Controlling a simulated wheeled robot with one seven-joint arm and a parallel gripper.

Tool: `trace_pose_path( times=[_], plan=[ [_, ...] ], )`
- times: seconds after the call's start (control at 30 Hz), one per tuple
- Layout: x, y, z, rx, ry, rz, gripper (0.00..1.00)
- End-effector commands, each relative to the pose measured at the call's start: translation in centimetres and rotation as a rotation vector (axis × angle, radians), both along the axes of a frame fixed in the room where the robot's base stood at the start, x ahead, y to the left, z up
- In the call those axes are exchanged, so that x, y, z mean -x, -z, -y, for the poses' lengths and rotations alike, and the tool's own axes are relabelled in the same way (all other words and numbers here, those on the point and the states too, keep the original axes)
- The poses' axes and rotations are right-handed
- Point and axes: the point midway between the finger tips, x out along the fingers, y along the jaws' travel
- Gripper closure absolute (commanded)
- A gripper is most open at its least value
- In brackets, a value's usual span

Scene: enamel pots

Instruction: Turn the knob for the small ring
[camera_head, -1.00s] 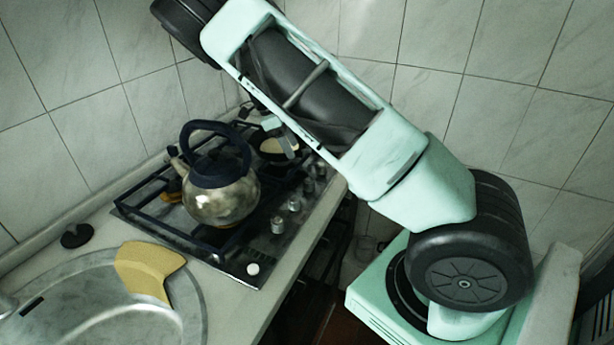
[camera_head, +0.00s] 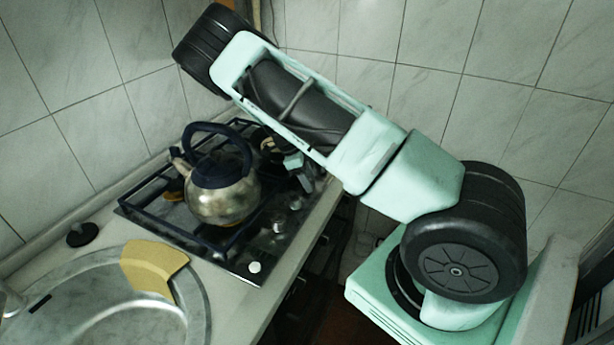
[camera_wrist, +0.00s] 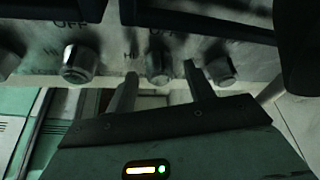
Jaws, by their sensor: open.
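In the wrist view my gripper (camera_wrist: 160,73) is open, its two fingers pointing at the row of silver knobs on the hob's edge. One knob (camera_wrist: 158,68) lies between the fingertips; I cannot tell whether they touch it. Another knob (camera_wrist: 80,64) is to the left and another (camera_wrist: 221,70) just right of the right finger. "OFF" marks show above knobs. I cannot read which knob belongs to the small ring. In the head view my gripper (camera_head: 303,176) is low over the far part of the knob row, and nearer knobs (camera_head: 278,227) are uncovered.
A metal kettle (camera_head: 222,192) with a dark handle stands on the hob grate, left of my gripper. A sink (camera_head: 110,325) with a yellow cloth (camera_head: 152,265) is in front. Tiled walls close off the back.

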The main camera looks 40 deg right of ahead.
Motion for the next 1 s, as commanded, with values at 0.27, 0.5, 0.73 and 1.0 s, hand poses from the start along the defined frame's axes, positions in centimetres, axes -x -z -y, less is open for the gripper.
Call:
trace_pose_path(
  times=[0.27, 0.5, 0.73, 1.0],
  plan=[
    [-0.02, -0.03, -0.02, 0.000, 0.000, 0.000, 0.92],
    [-0.01, -0.03, -0.06, -0.001, -0.018, -0.001, 0.92],
    [-0.02, 0.01, -0.15, -0.001, -0.115, 0.001, 0.92],
    [0.10, 0.05, -0.26, -0.001, -0.338, 0.002, 0.92]
  ],
)
